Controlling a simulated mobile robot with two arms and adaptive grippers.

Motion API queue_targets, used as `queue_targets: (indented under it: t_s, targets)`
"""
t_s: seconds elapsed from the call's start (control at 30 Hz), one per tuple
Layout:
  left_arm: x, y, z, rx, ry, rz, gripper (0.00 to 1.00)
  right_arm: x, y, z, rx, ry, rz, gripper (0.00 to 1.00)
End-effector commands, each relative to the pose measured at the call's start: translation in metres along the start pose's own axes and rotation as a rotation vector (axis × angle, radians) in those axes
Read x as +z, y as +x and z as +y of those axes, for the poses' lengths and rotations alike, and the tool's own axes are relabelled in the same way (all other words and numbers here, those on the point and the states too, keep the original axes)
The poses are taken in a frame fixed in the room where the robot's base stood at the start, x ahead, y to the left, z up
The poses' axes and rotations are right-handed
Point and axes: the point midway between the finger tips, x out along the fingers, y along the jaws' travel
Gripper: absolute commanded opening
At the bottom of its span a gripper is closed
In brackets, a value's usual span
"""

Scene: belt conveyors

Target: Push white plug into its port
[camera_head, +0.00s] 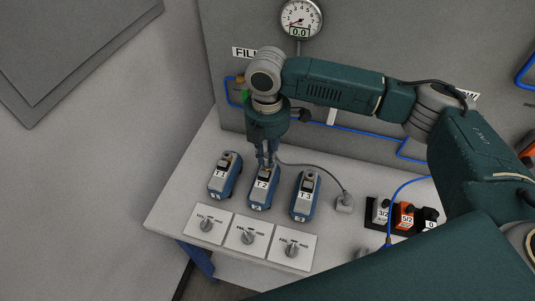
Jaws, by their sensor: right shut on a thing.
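My right gripper (266,160) points straight down over the back end of the middle blue-and-grey unit T2 (262,194). Its fingers are shut at the top of that unit. The plug at the fingertips is mostly hidden by the fingers, and so is the port; I cannot tell how deep the plug sits. My left gripper is not in view.
Units T1 (224,178) and T3 (305,196) stand close on either side. Several dial plates lie in front. A dark holder with labelled blocks, one being an orange block (404,214), is at the right. A gauge (301,19) and a blue pipe are on the wall behind.

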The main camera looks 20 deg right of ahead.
Motion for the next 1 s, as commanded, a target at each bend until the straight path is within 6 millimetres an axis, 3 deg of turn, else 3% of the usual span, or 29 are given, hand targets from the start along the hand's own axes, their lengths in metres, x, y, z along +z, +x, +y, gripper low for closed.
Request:
queue_targets:
  t_s: [0.23, 0.27, 0.37, 0.57, 0.67, 1.0]
  targets:
    - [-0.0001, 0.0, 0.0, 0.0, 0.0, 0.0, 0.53, -0.0002, 0.0021, -0.0009, -0.003, 0.0, 0.0, 0.0]
    - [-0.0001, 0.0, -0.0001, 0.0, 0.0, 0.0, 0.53, -0.0002, 0.0022, -0.001, -0.003, 0.0, 0.0, 0.16]
    - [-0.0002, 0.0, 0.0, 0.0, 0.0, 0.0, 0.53, -0.0003, 0.0021, -0.001, -0.003, 0.0, 0.0, 0.36]
    - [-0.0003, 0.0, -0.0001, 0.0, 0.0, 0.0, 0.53, -0.0002, 0.0015, -0.0006, -0.002, 0.0, 0.0, 0.36]
    - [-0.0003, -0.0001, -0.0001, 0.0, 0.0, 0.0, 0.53, -0.0001, 0.0014, -0.0006, -0.002, 0.0, 0.0, 0.52]
    - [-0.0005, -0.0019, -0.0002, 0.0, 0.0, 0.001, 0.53, -0.0001, -0.0006, -0.0004, -0.001, 0.0, 0.0, 0.52]
